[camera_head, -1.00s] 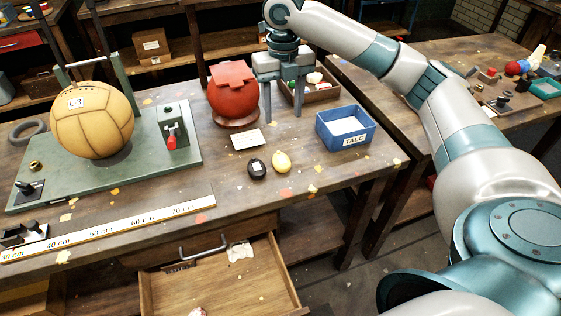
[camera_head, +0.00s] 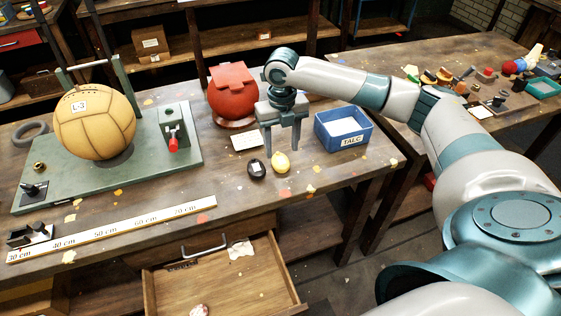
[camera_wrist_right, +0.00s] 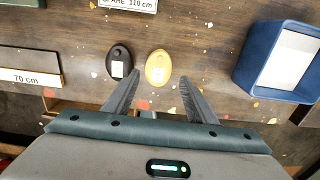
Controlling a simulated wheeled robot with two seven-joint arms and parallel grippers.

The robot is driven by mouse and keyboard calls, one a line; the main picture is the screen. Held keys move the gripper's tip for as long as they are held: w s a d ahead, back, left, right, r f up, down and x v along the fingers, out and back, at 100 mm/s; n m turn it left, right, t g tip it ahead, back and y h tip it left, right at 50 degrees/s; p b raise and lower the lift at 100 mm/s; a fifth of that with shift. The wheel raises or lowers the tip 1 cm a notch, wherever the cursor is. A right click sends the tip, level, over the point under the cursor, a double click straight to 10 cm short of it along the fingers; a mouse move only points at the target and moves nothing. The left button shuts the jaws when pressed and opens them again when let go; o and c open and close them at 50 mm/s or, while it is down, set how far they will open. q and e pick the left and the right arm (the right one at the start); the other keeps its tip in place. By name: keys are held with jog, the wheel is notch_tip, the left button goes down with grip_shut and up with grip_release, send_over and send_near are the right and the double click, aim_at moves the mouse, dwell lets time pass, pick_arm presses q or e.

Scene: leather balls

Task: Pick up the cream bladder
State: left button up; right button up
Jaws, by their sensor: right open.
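The cream bladder (camera_head: 281,162) is a small pale yellow oval lying on the workbench, just right of a black oval piece. It also shows in the right wrist view (camera_wrist_right: 158,67), ahead of my fingertips and nearly centred between them. My right gripper (camera_head: 281,151) is open and empty, pointing down above the bench by the cream bladder. In the right wrist view its two fingers (camera_wrist_right: 160,80) are spread apart, with the cream bladder a little beyond the tips. I cannot tell its exact height above the bench. My left gripper is not in view.
The black oval (camera_head: 257,169) lies close beside the cream bladder. A blue talc box (camera_head: 343,141) stands to the right and a red ball (camera_head: 232,98) behind. A tan ball (camera_head: 95,125) sits on the green stand. A drawer (camera_head: 222,284) is open below.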

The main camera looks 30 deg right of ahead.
aim_at(281, 159)
jog(key=shift+f+p, duration=0.35)
jog(key=shift+f, duration=0.1)
notch_tip(281, 159, down, 3)
jog(key=shift+w+a+p, duration=0.1)
jog(key=shift+a+p, duration=0.05)
jog(key=shift+p, duration=0.55)
jog(key=shift+f, duration=0.65)
jog(key=c, duration=0.8)
jog(key=shift+r, duration=0.15)
